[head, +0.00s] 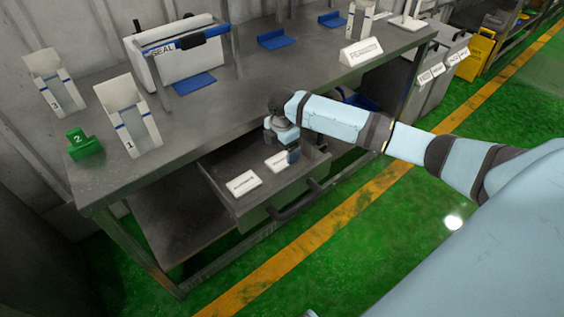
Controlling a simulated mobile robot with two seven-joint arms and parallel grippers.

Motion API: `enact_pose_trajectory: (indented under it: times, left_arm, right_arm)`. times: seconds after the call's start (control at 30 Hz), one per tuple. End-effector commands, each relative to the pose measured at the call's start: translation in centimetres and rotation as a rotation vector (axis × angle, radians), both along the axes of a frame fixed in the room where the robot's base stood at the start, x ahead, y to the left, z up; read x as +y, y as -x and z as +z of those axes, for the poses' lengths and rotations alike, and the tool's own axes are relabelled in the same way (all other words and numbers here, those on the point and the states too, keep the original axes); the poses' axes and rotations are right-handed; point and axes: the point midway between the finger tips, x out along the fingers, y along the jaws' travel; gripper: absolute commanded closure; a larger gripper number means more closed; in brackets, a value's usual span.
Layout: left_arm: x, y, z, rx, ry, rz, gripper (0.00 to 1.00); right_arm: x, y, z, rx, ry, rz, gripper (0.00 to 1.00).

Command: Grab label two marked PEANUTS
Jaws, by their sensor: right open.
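A white label sign (361,52) stands at the back right of the tabletop, and its lettering appears to read PEANUTS. Two white labels lie in the open drawer. The front-left label (242,183) has dark lettering too small to read surely. The other label (275,163) lies farther right, partly hidden by my right gripper (281,152), so I cannot read it. My right gripper points down into the drawer, open, over or close beside that label; I cannot tell whether it touches. My left gripper is out of view.
The drawer (223,204) is pulled out below the metal table (215,115). Its front handle (298,200) faces the aisle.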

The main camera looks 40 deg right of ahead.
Motion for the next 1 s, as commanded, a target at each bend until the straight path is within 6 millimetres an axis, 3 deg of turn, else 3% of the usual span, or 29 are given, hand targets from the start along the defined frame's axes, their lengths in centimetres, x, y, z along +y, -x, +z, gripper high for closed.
enact_pose_trajectory:
  times: [0.23, 0.47, 0.5, 0.73, 1.0]
  left_arm:
    - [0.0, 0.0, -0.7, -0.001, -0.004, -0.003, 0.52]
    - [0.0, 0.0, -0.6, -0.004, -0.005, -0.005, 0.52]
    - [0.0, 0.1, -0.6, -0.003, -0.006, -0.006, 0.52]
    - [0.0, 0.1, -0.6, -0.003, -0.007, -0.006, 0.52]
    - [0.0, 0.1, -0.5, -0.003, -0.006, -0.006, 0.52]
  right_arm:
    - [0.0, 0.3, -3.9, 0.003, 0.0, -0.001, 0.06]
    - [0.0, 0.2, -4.2, 0.0, 0.0, 0.0, 0.06]
    - [0.0, 0.2, -4.2, 0.0, 0.0, 0.0, 0.09]
    - [0.0, 0.2, -4.2, 0.0, 0.0, 0.0, 0.6]
    - [0.0, 0.2, -4.1, 0.0, 0.0, 0.0, 0.6]
